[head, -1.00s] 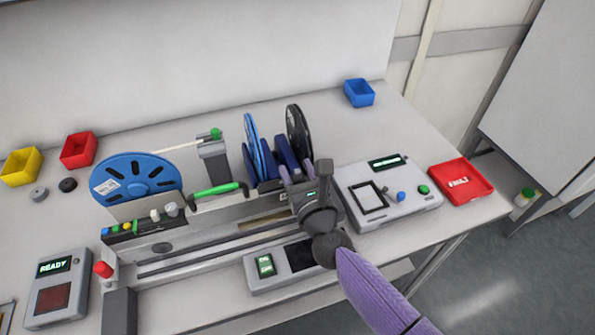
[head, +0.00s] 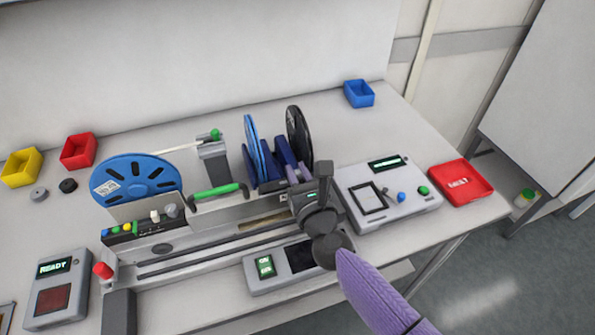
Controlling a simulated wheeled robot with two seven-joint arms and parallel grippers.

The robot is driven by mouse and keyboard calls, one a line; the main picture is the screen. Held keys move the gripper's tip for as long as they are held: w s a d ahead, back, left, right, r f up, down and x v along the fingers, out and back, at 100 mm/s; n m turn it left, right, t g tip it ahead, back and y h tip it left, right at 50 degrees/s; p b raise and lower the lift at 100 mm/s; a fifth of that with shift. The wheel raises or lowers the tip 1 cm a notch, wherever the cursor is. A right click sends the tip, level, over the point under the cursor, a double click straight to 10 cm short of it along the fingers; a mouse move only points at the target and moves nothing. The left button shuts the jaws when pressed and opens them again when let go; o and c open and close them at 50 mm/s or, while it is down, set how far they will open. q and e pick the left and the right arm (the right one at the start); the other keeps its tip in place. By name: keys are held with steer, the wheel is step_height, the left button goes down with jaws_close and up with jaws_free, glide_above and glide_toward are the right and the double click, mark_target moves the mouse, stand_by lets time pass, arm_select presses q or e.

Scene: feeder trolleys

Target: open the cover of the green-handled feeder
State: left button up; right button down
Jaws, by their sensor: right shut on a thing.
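The green handle (head: 217,191) of the feeder lies along the front of the grey feeder bank, right of a large blue reel (head: 138,180). My right gripper (head: 298,172) is beyond the right end of this handle, by the blue feeder parts (head: 286,152). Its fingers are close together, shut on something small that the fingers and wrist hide. I cannot tell whether it is part of the green-handled feeder's cover. The cover itself cannot be made out clearly. My left gripper is not in view.
A black reel (head: 298,135) stands just behind my right gripper. A grey device with a screen (head: 390,196) and a red tray (head: 461,183) are at the right. A control box (head: 274,275) lies in front. Blue (head: 359,93), red and yellow bins stand farther back.

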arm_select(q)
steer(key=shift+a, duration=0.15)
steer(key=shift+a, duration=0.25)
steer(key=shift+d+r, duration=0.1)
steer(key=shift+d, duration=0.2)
